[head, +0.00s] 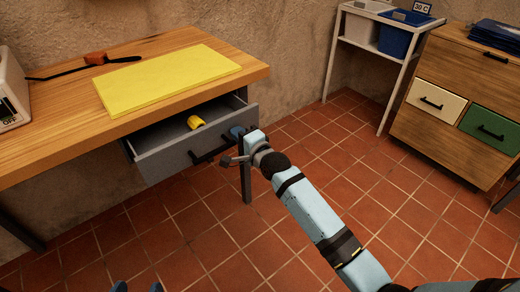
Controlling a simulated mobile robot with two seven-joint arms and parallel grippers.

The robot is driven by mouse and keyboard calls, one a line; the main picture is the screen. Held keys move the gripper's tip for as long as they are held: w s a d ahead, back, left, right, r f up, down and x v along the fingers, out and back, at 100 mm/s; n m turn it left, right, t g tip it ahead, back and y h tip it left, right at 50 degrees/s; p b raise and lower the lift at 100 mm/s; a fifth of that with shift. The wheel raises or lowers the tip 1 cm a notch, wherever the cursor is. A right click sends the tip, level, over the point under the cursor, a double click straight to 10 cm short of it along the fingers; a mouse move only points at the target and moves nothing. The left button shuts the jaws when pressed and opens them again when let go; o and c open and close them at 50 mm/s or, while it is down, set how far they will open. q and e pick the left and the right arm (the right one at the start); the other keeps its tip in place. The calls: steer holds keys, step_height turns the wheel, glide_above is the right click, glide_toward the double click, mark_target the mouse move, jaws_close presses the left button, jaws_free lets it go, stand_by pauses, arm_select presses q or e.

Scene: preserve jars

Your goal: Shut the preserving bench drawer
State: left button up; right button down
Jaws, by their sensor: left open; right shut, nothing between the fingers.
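The preserving bench (190,42) has a wooden top and stands at the left. Its grey drawer (165,160) is pulled out, with a dark bar handle (208,154) on its front. My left gripper (138,287) shows only as blue tips at the bottom edge, spread apart and away from the drawer.
A yellow board (168,78), a dark strap with an orange part (96,58) and a white device (10,95) are on the bench top. A white rack (340,50) with bins and a wooden cabinet (440,140) stand at the right. Tiled floor (330,140) between is clear.

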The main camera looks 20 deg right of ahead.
glide_toward(219, 117)
steer(key=a+r, duration=0.1)
steer(key=w+a+r, duration=0.1)
steer(key=r, duration=0.1)
steer(key=shift+a+r+b, duration=0.2)
steer(key=shift+a+b, duration=0.15)
steer(key=x, duration=0.3)
steer(key=shift+w+a+b, duration=0.15)
steer(key=shift+w+b, duration=0.15)
steer(key=shift+b, duration=0.1)
steer(key=shift+w+a, duration=0.1)
steer(key=shift+w, duration=0.2)
arm_select(q)
steer(key=r, duration=0.1)
steer(key=d+r+t, duration=0.1)
steer(key=w+r+h, duration=0.1)
steer(key=shift+d+r, duration=0.1)
steer(key=shift+d, duration=0.15)
arm_select(e)
steer(key=shift+s, duration=0.15)
